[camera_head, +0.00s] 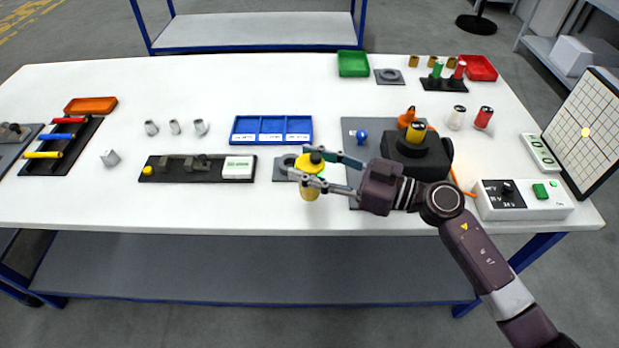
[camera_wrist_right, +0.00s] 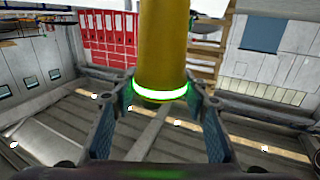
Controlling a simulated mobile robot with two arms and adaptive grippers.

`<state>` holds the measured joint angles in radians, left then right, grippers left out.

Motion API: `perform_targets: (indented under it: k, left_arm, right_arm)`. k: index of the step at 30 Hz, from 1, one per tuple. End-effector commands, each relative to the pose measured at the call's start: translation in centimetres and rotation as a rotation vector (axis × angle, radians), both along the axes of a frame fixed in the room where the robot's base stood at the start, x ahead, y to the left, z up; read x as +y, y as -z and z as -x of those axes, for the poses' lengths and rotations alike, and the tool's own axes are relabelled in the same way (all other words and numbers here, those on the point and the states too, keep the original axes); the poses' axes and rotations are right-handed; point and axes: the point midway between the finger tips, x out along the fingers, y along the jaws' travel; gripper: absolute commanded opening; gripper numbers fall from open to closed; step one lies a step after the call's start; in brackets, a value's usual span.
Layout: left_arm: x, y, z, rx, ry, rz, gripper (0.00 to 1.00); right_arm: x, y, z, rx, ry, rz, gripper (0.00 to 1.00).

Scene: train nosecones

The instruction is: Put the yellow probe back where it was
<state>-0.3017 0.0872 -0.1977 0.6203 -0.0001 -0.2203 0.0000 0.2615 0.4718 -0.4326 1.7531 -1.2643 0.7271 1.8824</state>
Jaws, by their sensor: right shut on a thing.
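The yellow probe (camera_head: 309,190) is held upright between the fingers of my right gripper (camera_head: 325,172). It has a wide yellow collar and a dark top in the head view. In the right wrist view, the yellow probe (camera_wrist_right: 162,45) is a thick yellow cylinder with a glowing green ring, between the two fingers of my right gripper (camera_wrist_right: 160,105). A grey square base with a ring (camera_head: 283,163) lies on the table just behind and left of the probe, partly hidden by it. I cannot tell the gap between them. My left gripper is not in view.
A black fixture with a yellow-topped part (camera_head: 405,160) stands right of the gripper on a grey mat (camera_head: 352,128). A blue divided tray (camera_head: 271,142) lies behind. A black strip (camera_head: 215,176) lies left. A rack (camera_head: 78,148) holds red, blue and yellow rods. The front left table is clear.

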Motion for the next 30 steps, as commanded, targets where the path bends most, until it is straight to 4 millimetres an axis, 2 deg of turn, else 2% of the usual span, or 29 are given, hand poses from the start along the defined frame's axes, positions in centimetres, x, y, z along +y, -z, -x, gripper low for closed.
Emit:
perform_targets:
  k: [3,6,19,20,21,24,30]
  left_arm:
    - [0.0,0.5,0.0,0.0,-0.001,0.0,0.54]
    - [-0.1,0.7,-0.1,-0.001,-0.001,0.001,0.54]
    - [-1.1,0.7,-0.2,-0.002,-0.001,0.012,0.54]
    - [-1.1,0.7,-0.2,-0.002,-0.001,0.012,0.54]
    - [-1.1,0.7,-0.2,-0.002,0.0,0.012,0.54]
    - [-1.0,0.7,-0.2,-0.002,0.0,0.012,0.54]
    - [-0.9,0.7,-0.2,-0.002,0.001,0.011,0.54]
  right_arm:
    - [0.0,2.1,0.0,0.005,0.002,-0.003,0.15]
    - [0.1,3.4,0.0,0.004,0.001,-0.004,0.15]
    - [0.0,4.1,0.0,0.002,0.0,-0.001,0.15]
    - [0.0,4.1,0.0,0.002,0.0,-0.001,0.43]
    - [0.0,4.1,0.0,0.002,0.0,-0.001,0.48]
    - [0.0,4.1,0.0,0.002,0.0,-0.001,0.59]
    - [0.0,4.1,0.0,0.002,0.0,-0.001,0.59]
